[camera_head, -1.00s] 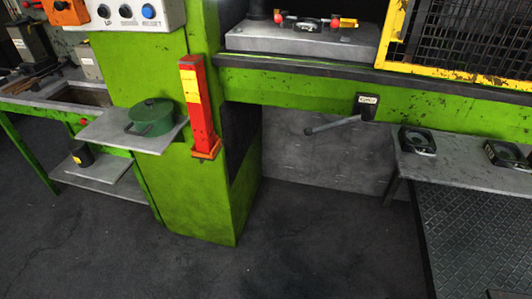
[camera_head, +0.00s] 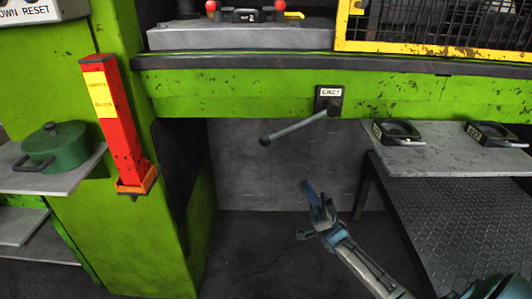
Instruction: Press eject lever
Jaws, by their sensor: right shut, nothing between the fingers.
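The eject lever (camera_head: 292,128) is a grey bar with a dark knob at its lower left end. It slants down to the left from a black mount labelled EJECT (camera_head: 329,93) on the green press beam. My right gripper (camera_head: 312,198) is below the lever and a little right of its knob, apart from it. The gripper is shut and empty, and its arm comes in from the lower right. My left gripper is not in view.
A red safety block (camera_head: 119,125) stands on the green column at left, beside a shelf with a green pot (camera_head: 55,148). A grey side table (camera_head: 440,158) at right holds two black dies (camera_head: 397,132). A yellow-framed mesh guard (camera_head: 430,48) is above. Floor below the lever is clear.

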